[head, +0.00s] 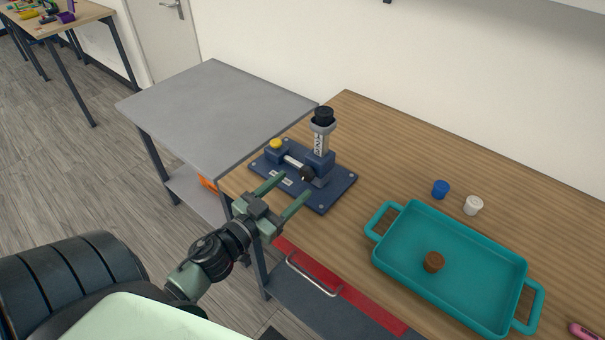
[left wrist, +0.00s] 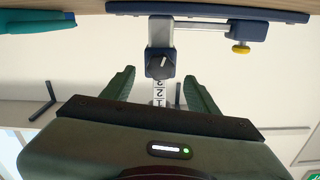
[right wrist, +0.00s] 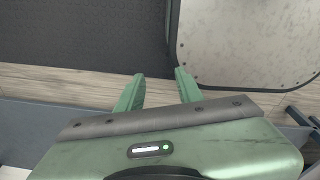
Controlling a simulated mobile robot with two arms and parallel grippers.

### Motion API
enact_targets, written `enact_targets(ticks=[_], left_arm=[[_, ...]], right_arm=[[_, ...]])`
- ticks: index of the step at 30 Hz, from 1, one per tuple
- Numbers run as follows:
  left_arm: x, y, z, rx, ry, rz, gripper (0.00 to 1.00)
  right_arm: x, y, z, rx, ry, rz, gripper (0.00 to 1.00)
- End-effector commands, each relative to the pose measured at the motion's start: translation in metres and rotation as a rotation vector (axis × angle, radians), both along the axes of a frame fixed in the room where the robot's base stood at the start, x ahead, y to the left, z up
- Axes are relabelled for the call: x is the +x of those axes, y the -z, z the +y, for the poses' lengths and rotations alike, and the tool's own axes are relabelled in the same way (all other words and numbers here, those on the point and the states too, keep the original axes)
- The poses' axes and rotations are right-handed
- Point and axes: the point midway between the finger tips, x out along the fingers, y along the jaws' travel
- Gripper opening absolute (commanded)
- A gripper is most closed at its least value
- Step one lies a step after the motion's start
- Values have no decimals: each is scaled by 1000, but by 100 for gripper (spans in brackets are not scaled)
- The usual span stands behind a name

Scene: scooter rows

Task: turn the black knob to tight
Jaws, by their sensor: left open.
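The blue fixture (head: 340,183) stands on the wooden table, with an upright scaled post (head: 321,142) topped by a black cap. The black knob (head: 307,173) sits on the near side of the blue clamp block around the post. The knob also shows in the left wrist view (left wrist: 160,63), with a thin light mark on its face; no tight marking is readable. My left gripper (head: 297,185) is open and empty, pointing at the knob from the near side, with the knob between its finger lines and apart from them. My right gripper (right wrist: 160,74) is open and empty, away from the fixture.
A yellow knob (head: 276,144) tops the fixture's side block. A teal tray (head: 480,239) holding a brown cap (head: 433,262) lies to the right, with a blue cap (head: 441,188) and a white cap (head: 473,205) behind it. A grey table (head: 215,110) adjoins at left.

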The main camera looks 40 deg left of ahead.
Motion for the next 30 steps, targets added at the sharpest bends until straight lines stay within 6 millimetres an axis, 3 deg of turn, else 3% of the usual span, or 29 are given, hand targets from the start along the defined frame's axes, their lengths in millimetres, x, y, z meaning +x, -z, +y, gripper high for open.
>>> enact_targets(ticks=[3, 7, 18, 19, 25, 30], left_arm=[[21, -3, -1, 2, 0, -2, 59], [35, -2, -3, 0, -1, -1, 59], [43, 0, -3, -1, -1, 0, 59], [43, 0, -3, -1, -1, 0, 56], [43, 0, -3, 0, -1, 0, 1], [43, 0, -3, 5, -1, -1, 0]], right_arm=[[-22, -7, -1, -1, 0, 27, 36], [-34, -9, -1, -3, 0, 45, 36], [-12, -11, 2, 3, 2, 16, 36], [-12, -11, 3, 4, 2, 16, 36], [-13, -11, 7, 8, 3, 16, 36], [-14, -11, 6, 8, 2, 18, 36]])
